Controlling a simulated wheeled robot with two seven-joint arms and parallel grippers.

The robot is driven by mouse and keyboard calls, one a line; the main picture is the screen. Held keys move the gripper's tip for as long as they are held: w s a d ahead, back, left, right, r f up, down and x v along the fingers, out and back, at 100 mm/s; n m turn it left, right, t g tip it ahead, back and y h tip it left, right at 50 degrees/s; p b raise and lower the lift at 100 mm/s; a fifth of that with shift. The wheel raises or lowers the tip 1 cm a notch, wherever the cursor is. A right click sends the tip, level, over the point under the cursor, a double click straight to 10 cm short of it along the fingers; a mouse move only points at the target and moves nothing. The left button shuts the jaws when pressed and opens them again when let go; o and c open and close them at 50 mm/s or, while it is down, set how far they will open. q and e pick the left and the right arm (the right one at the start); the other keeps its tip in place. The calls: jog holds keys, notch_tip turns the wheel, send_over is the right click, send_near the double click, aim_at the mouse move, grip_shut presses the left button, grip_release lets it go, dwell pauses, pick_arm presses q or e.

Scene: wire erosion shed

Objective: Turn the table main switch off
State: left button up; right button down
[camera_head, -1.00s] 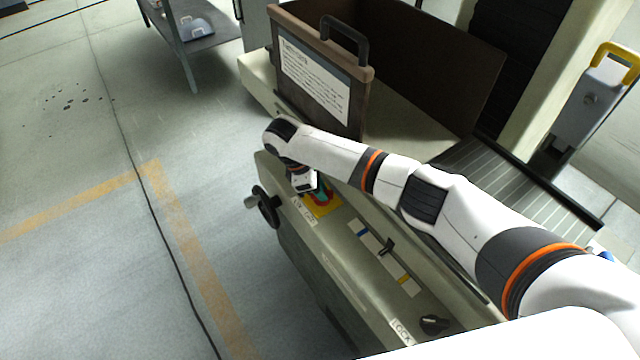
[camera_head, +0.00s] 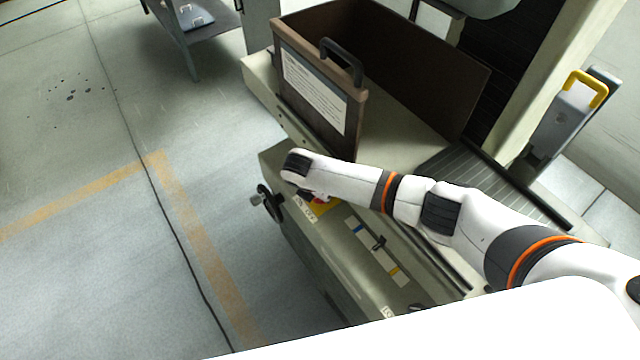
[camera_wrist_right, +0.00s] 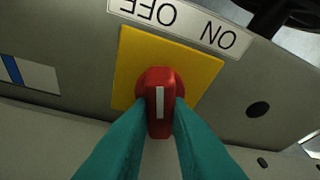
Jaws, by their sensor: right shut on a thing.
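The main switch is a red rotary knob (camera_wrist_right: 158,85) with a white line, on a yellow plate (camera_wrist_right: 205,68). An OFF/ON label (camera_wrist_right: 185,22) reads upside down beside the plate in the right wrist view. The white line runs straight up and down in that view. My right gripper (camera_wrist_right: 160,108) has its teal fingers closed on both sides of the knob. In the head view, my right wrist covers most of the knob, and a bit of the yellow plate (camera_head: 323,208) shows below it. My left gripper is not in view.
A black handwheel (camera_head: 270,203) sticks out at the panel's left end. A small black lever (camera_head: 379,242) stands on the panel nearer me. A brown guard with a sign (camera_head: 315,93) rises behind. Open floor lies to the left.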

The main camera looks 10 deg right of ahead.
jog(key=n+p, duration=0.1)
jog(key=n, duration=0.1)
jog(key=shift+n+t+y, duration=0.3)
jog(key=shift+y, duration=0.1)
jog(key=shift+s+d+n+y+p, duration=0.1)
jog(key=shift+n+y+p, duration=0.4)
jog(key=shift+n, duration=0.7)
jog(key=c, duration=1.4)
grip_release()
jog(key=shift+o, duration=0.2)
jog(key=v, duration=1.2)
jog(key=shift+s, duration=0.25)
jog(key=shift+f, duration=0.2)
